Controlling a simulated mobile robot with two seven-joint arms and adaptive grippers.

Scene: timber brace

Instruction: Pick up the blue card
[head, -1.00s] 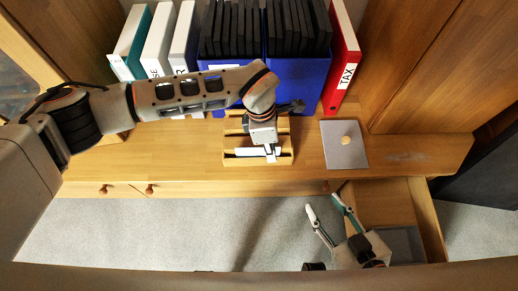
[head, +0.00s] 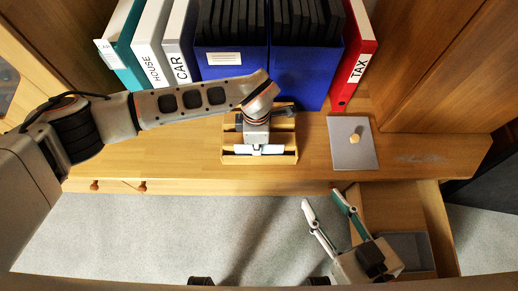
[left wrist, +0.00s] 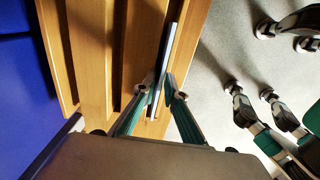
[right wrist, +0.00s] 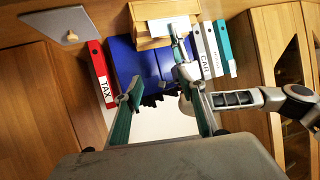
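A wooden card rack (head: 230,158) stands on the desk in front of the binders. A pale card (head: 272,150) shows at its front in the head view. My left gripper (head: 259,148) is down at the rack, over this card. In the left wrist view, a thin grey-blue card (left wrist: 168,52) is seen edge-on, with the left fingertips close on either side of it. I cannot tell whether they press on it. No face of a clearly blue card shows. My right gripper (head: 322,200) is open and empty, in front of the desk near the open drawer.
Blue magazine files (head: 232,62) and binders, including a red one (head: 358,65), stand behind the rack. A grey plate with a knob (head: 350,155) lies right of it. The open drawer (head: 425,215) juts out at the right. The desk left of the rack is clear.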

